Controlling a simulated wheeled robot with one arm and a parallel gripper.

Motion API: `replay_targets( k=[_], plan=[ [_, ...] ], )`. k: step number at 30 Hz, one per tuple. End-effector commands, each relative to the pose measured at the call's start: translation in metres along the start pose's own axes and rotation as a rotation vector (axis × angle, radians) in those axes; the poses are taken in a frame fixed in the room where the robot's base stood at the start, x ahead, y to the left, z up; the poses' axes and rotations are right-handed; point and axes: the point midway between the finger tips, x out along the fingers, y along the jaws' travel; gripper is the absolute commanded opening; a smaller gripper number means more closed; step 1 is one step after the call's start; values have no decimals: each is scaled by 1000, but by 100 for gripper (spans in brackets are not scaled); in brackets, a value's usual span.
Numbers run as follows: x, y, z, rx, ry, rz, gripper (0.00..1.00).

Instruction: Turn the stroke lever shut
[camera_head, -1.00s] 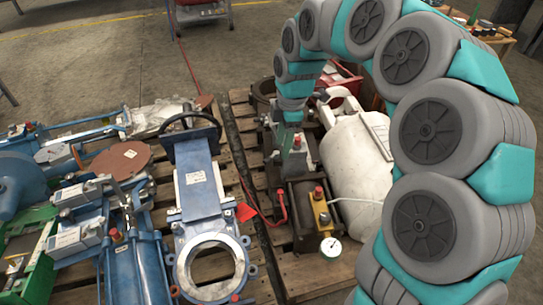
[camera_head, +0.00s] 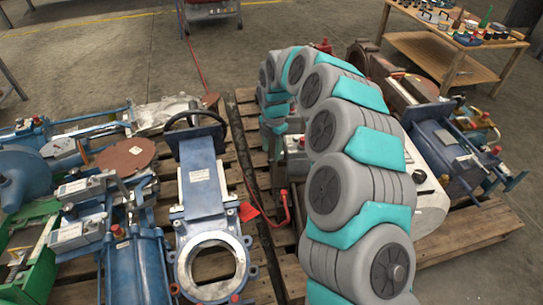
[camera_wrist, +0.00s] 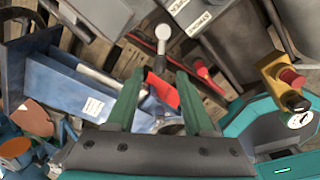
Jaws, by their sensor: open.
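In the wrist view my gripper (camera_wrist: 158,88) is open, its two green fingers apart with nothing held. A red tag (camera_wrist: 163,92) shows between and beyond the fingers; I cannot tell if they touch it. A grey ball-ended lever (camera_wrist: 163,35) stands just past the fingertips. A red bar-like handle (camera_wrist: 204,72) lies right of it; a red handle also shows in the head view (camera_head: 285,210). Which of these is the stroke lever is not certain. In the head view my arm hides the gripper and much of the middle pallet.
A blue gate valve (camera_head: 200,190) with a dark handwheel lies left of the arm. Blue actuators (camera_head: 135,265) and a green crate (camera_head: 40,255) crowd the left. A yellow box with a red knob (camera_wrist: 285,75) and a gauge (camera_wrist: 299,120) are close right. A wooden bench (camera_head: 450,50) stands behind.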

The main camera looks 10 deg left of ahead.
Motion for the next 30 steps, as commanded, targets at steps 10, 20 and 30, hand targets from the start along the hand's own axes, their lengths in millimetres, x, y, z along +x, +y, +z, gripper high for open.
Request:
replay_targets(
  k=[10, 20, 30],
  plan=[
    [37, 0, 0, 0, -1, 0, 52],
    [36, 0, 0, 1, -1, 0, 36],
    [36, 0, 0, 1, -1, 0, 0]
  ],
)
